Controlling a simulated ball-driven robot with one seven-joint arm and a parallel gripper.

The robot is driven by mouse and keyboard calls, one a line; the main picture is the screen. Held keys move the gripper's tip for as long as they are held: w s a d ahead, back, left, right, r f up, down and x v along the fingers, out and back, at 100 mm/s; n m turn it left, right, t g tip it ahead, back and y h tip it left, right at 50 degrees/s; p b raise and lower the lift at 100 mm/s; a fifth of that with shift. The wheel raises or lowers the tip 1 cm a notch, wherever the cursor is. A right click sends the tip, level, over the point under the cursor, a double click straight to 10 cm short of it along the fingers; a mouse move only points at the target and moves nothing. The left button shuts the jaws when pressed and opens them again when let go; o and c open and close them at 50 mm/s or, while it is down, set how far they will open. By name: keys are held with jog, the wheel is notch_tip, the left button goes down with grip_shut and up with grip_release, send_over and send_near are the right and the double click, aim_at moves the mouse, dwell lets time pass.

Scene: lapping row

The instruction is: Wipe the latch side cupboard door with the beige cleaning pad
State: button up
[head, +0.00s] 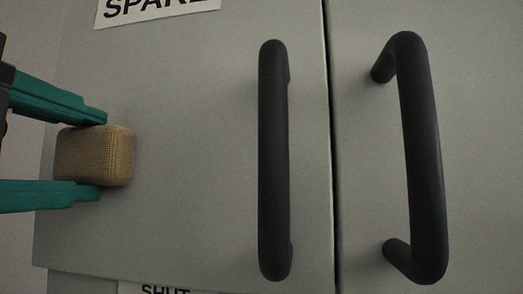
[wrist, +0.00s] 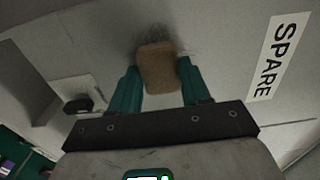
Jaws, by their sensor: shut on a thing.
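The beige cleaning pad (head: 98,156) is held between the two teal fingers of my gripper (head: 88,152) at the left of the head view. The pad's far face is at or very close to the grey cupboard door (head: 200,130); I cannot tell for certain whether it touches. The door has a black vertical bar handle (head: 273,160) to the right of the pad. In the wrist view, the pad (wrist: 157,68) is between the fingers (wrist: 158,85), with a dark shadow on the door around its far end.
A second door (head: 480,150) with its own black handle (head: 420,160) stands to the right, across a narrow dark gap. A SPARE label (head: 158,8) is above the pad. A SHUT label (head: 165,288) is partly visible below. A small black part (wrist: 78,105) shows in the wrist view.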

aim_at(109, 135)
jog(key=shift+a+r, duration=0.6)
jog(key=shift+s+d+b, duration=0.1)
jog(key=shift+d+b, duration=0.7)
jog(key=shift+d, duration=1.15)
jog(key=shift+w+a+r+p, duration=0.1)
jog(key=shift+a+p, duration=0.15)
jog(key=shift+a, duration=0.5)
jog(key=shift+w+a+r+p, duration=0.1)
jog(key=shift+a+p, duration=0.1)
jog(key=shift+a, duration=0.5)
jog(key=shift+w+a+f+p, duration=0.1)
jog(key=shift+a+p, duration=0.2)
jog(key=shift+a, duration=0.85)
jog(key=shift+w+a+f+p, duration=0.1)
jog(key=shift+a+p, duration=0.2)
jog(key=shift+a, duration=0.85)
jog(key=s, duration=0.6)
jog(key=shift+a+b, duration=0.2)
jog(key=shift+b, duration=0.15)
jog(key=shift+s, duration=0.1)
